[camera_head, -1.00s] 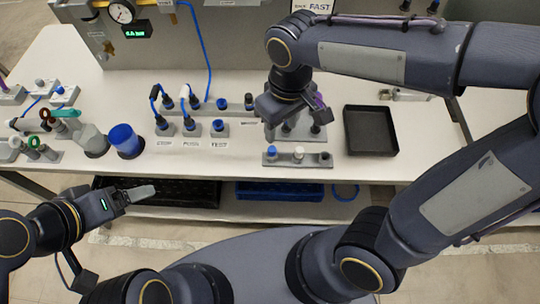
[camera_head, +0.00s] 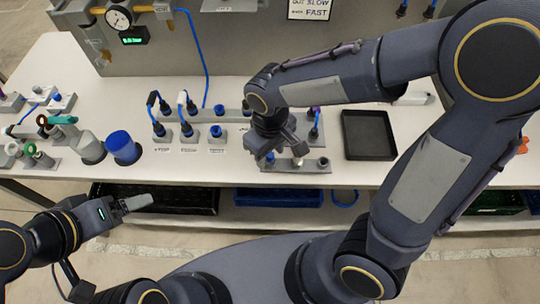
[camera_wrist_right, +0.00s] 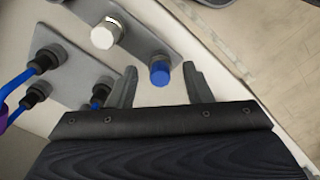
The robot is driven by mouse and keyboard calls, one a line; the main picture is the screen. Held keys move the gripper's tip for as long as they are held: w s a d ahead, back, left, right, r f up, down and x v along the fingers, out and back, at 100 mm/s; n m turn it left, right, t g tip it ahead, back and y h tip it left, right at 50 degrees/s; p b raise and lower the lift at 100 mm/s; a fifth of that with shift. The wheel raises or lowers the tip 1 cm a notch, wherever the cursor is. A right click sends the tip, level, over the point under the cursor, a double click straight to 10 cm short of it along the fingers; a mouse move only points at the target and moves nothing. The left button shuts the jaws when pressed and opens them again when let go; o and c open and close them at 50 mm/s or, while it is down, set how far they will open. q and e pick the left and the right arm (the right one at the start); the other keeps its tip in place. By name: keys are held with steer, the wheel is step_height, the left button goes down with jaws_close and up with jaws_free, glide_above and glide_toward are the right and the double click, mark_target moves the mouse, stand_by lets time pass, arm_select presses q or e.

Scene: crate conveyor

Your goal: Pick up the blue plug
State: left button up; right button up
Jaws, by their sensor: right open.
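In the head view the plug (camera_head: 270,157) shows small beside my right gripper (camera_head: 284,154), which is low over the strip. In the right wrist view my right gripper (camera_wrist_right: 161,84) is open, with a finger on each side of the plug and gaps to both. I cannot tell the height between them. My left gripper (camera_head: 132,203) is off the table's front edge, far from the plug; its finger gap is unclear.
A white plug (camera_wrist_right: 105,34) stands beside the blue one on the strip. Sockets with blue cables (camera_wrist_right: 38,90) are to the left in the right wrist view. A black tray (camera_head: 369,135) sits right of the strip, with bare table between.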

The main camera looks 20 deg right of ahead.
jaws_close()
steer(key=shift+r, duration=0.15)
steer(key=shift+r, duration=0.3)
step_height(320, 180, up, 2)
steer(key=shift+r, duration=0.1)
steer(key=s+a+r, duration=0.6)
steer(key=a+r, duration=0.4)
steer(key=a, duration=0.2)
steer(key=shift+s+a, duration=0.15)
steer(key=shift+s, duration=0.25)
steer(key=shift+w, duration=0.1)
